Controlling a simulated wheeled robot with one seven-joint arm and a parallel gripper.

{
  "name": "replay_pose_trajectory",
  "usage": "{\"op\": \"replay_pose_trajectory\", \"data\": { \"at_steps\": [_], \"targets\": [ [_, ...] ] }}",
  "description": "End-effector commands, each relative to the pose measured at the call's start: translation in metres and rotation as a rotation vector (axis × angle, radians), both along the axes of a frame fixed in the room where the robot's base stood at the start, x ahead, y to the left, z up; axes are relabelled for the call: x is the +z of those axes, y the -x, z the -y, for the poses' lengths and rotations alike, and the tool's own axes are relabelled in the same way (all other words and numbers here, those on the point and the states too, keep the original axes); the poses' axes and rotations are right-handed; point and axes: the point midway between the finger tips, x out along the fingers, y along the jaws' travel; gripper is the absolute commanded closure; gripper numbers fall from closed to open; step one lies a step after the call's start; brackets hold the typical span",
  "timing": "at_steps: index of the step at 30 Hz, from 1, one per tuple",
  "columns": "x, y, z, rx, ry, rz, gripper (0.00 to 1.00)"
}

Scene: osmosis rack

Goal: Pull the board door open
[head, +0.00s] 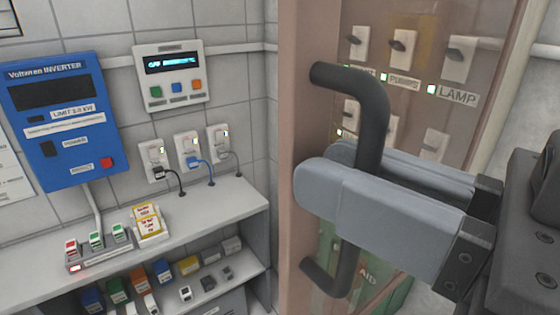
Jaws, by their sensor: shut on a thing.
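The board door (298,130) has a reddish-brown frame and a see-through pane, and it stands at the right of the head view. Its dark, D-shaped handle (374,120) runs upright on the frame. My gripper (325,190) comes in from the right with its two grey fingers around the middle of the handle, shut on it. The fingers hide that middle part of the handle. Behind the pane are several switches (403,47) with small green lights and labels, one reading LAMP. I cannot tell how far the door stands open.
On the left wall hang a blue inverter box (60,125), a white control panel (171,76) and several sockets with plugs (190,150). A shelf unit (215,208) below holds small coloured blocks. A green AID box (372,290) shows low behind the pane.

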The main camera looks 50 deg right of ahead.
Motion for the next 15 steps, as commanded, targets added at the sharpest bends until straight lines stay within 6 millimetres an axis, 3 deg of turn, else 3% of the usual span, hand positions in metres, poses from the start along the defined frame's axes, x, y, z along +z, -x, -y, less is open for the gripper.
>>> {"op": "replay_pose_trajectory", "data": {
  "at_steps": [1,3,11,15],
  "targets": [
    [0.001,0.000,0.000,0.000,0.000,0.002,0.80],
    [0.001,0.000,0.000,0.000,0.000,0.002,0.70],
    [0.001,0.001,0.000,-0.001,0.000,0.002,0.70],
    [0.002,0.019,-0.001,-0.001,0.000,0.006,0.70]
  ]
}}
